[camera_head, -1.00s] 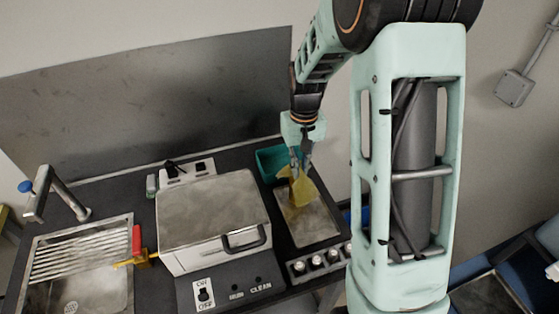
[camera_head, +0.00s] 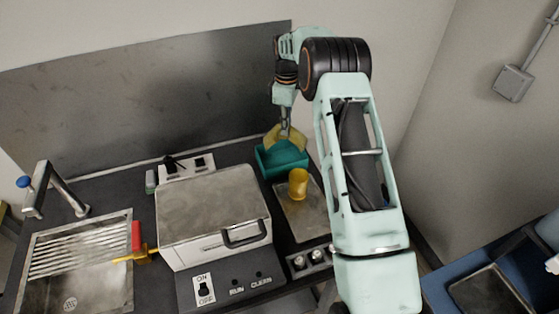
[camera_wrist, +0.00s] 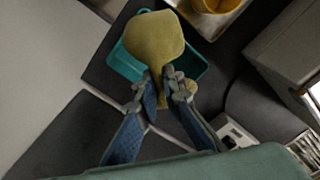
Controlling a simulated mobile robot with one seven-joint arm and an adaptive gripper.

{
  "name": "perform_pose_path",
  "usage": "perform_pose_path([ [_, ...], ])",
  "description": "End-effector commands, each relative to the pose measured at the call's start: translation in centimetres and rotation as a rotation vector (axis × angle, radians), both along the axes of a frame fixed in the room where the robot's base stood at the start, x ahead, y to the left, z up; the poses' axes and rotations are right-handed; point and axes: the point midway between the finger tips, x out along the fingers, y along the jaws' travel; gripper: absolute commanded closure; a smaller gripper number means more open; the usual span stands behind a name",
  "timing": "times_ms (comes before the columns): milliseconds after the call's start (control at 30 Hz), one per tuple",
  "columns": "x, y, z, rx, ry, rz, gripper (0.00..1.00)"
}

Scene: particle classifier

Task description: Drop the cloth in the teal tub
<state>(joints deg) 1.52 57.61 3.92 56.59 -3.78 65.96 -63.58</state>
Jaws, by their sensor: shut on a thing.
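The teal tub (camera_head: 284,163) stands on the dark counter at the back right, and it also shows in the wrist view (camera_wrist: 122,66). My gripper (camera_head: 286,134) is above the tub, pointing down. It is shut on the yellow cloth (camera_head: 273,138), which hangs limp and spreads out from the fingers. In the wrist view the cloth (camera_wrist: 153,47) hangs between the fingertips and covers much of the tub's opening. The inside of the tub is partly hidden by it. I cannot tell whether the cloth touches the tub.
A yellow cup (camera_head: 298,184) stands on a metal tray (camera_head: 304,215) just in front of the tub. A large metal-lidded box (camera_head: 212,205) with a handle is left of it. A sink (camera_head: 80,262) is at the far left. A back panel (camera_head: 150,95) rises behind the counter.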

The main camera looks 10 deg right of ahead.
Motion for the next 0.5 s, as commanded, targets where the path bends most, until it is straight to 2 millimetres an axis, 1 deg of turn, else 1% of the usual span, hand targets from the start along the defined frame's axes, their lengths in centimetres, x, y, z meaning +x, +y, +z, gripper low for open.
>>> perform_pose_path([
  [33, 0.7, -0.1, -0.5, 0.001, 0.0, 0.043, 1.0],
  [100, 1.4, -0.1, -0.8, 0.002, -0.001, 0.096, 1.0],
  [200, 2.0, -0.2, -1.1, 0.002, 0.0, 0.152, 1.0],
  [367, 2.4, -0.3, -1.4, 0.003, -0.001, 0.196, 1.0],
  [500, 2.5, -0.3, -2.0, 0.002, 0.001, 0.204, 1.0],
])
